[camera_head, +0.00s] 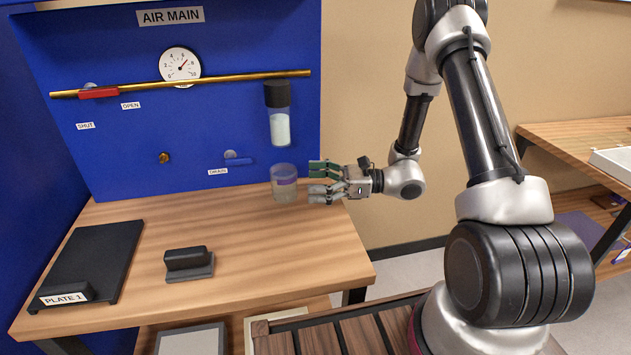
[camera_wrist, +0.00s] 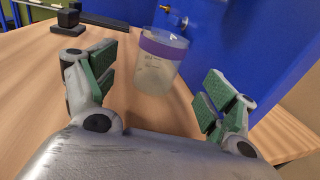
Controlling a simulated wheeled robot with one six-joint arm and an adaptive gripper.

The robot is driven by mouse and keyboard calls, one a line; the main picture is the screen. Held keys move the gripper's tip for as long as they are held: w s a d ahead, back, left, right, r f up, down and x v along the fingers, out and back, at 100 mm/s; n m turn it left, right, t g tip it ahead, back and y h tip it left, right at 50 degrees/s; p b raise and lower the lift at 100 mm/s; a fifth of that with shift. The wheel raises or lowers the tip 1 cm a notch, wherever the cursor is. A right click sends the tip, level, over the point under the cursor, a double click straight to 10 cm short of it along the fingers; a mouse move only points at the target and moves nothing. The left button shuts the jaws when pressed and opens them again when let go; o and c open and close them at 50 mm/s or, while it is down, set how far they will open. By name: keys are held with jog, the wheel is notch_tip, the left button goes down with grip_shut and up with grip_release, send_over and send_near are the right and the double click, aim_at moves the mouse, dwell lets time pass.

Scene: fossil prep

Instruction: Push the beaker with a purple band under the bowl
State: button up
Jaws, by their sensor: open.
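The clear beaker with a purple band (camera_head: 284,181) stands upright on the wooden bench, close to the blue panel. It also shows in the wrist view (camera_wrist: 160,62), ahead of the gap between my fingers. The bowl (camera_head: 278,124) is a clear cylinder with whitish contents and a black cap, hanging from the brass pipe. In the head view the beaker appears below the bowl, slightly to its right; exact depth alignment is unclear. My gripper (camera_head: 314,182) is open and empty, low over the bench, just right of the beaker. Its fingers point at the beaker; contact cannot be told.
A black plate (camera_head: 90,262) labelled PLATE 1 lies at the bench's left. A dark block (camera_head: 189,263) sits front centre. The bench between block and beaker is clear.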

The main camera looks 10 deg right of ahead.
aim_at(284, 181)
jog(key=shift+x, duration=3.95)
jog(key=c, duration=1.1)
